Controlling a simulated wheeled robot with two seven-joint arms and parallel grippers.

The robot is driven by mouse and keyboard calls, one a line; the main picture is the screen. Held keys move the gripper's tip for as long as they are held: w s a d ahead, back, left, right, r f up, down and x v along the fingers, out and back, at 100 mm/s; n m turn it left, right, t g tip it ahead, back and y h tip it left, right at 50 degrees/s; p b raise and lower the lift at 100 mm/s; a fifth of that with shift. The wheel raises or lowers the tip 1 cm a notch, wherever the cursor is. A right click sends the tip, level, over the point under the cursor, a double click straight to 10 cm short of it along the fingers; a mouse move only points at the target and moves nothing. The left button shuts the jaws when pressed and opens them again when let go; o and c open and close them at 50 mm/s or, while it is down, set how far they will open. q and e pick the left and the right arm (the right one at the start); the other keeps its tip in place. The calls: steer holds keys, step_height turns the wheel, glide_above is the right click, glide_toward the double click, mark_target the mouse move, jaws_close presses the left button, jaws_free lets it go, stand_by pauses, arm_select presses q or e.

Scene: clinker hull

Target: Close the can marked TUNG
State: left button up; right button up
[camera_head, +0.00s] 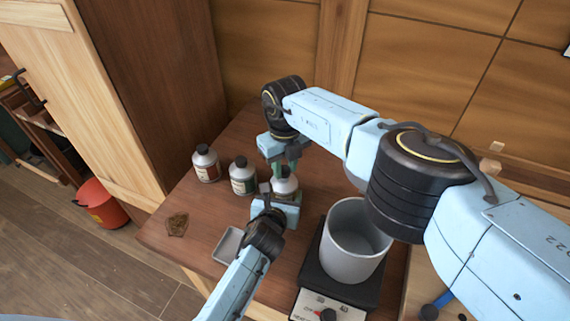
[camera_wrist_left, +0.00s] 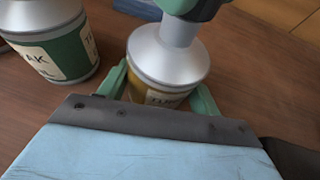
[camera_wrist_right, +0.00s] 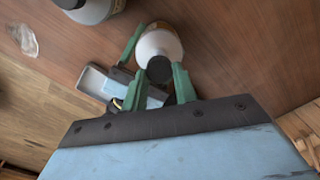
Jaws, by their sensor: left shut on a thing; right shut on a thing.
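The can with the yellow label (camera_wrist_left: 160,84) stands upright on the table in the left wrist view; its lettering is partly hidden but looks like TUNG. It also shows in the head view (camera_head: 285,186). My left gripper (camera_head: 274,190) is shut around its body, one finger on each side. My right gripper (camera_head: 283,163) is above the can, pointing down, shut on a dark cap (camera_wrist_right: 158,69) at the can's neck. The fingers hide the neck's top in the left wrist view, so I cannot tell whether the cap is seated.
Two capped cans, one red-labelled (camera_head: 206,166) and one green-labelled (camera_head: 242,179), stand to the left. A small grey tray (camera_head: 228,246) and a brown crumpled piece (camera_head: 177,224) lie nearer. A grey pot (camera_head: 352,246) sits on a black hotplate (camera_head: 312,268) at right.

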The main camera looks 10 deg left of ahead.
arm_select(q)
steer(key=shift+f+b, duration=0.1)
steer(key=shift+b, duration=0.55)
arm_select(e)
steer(key=shift+f, duration=0.65)
arm_select(q)
jaws_close()
steer(key=shift+a, duration=0.1)
arm_select(e)
steer(key=m, duration=0.5)
steer(key=shift+s+a+m, duration=0.1)
steer(key=shift+m, duration=0.2)
steer(key=m, duration=0.4)
steer(key=shift+s, duration=0.1)
steer(key=shift+a, duration=0.1)
steer(key=o, duration=0.9)
steer(key=shift+o, duration=0.2)
steer(key=shift+r, duration=0.1)
